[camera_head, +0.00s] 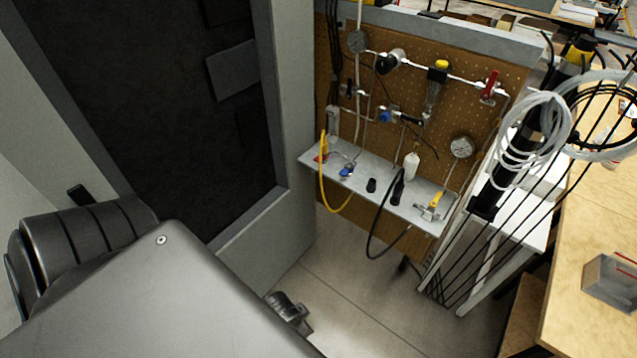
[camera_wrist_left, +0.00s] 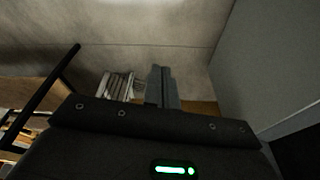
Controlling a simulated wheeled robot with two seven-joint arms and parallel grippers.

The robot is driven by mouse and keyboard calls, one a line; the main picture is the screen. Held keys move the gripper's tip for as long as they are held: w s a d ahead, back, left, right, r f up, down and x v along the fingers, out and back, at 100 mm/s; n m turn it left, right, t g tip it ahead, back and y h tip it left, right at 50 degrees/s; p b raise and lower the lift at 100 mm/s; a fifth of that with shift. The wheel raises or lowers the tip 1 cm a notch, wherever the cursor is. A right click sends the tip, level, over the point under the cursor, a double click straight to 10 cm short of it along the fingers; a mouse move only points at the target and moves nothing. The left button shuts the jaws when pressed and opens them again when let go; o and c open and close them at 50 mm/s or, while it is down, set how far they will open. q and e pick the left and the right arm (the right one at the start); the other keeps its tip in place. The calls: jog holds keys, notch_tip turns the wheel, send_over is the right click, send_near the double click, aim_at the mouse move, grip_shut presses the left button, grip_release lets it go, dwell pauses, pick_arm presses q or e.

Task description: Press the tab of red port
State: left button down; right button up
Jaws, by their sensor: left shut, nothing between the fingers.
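The red port (camera_head: 321,157) is a small red fitting at the left end of the grey shelf (camera_head: 405,208) on the pegboard panel. A yellow hose hangs beside it. The tab itself is too small to make out. My left gripper (camera_wrist_left: 162,88) shows in the left wrist view with its fingers together and nothing between them. In the head view, a dark part of my left gripper (camera_head: 290,310) shows low in the middle, below and well apart from the shelf. My right gripper is not in view.
A blue fitting (camera_head: 346,171) sits just right of the red port. A yellow-handled valve (camera_head: 432,207) is at the shelf's right end. A grey cabinet (camera_head: 262,248) stands left of the panel. Tubing coils (camera_head: 540,125) hang at right. The floor (camera_head: 345,270) below the shelf is mostly clear.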

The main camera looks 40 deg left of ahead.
pick_arm(q)
notch_tip(320, 180, up, 9)
jog(key=w, duration=0.1)
notch_tip(320, 180, up, 19)
jog(key=t+y, duration=0.5)
jog(key=y, duration=0.1)
send_over(318, 161)
jog(key=shift+a+r, duration=0.1)
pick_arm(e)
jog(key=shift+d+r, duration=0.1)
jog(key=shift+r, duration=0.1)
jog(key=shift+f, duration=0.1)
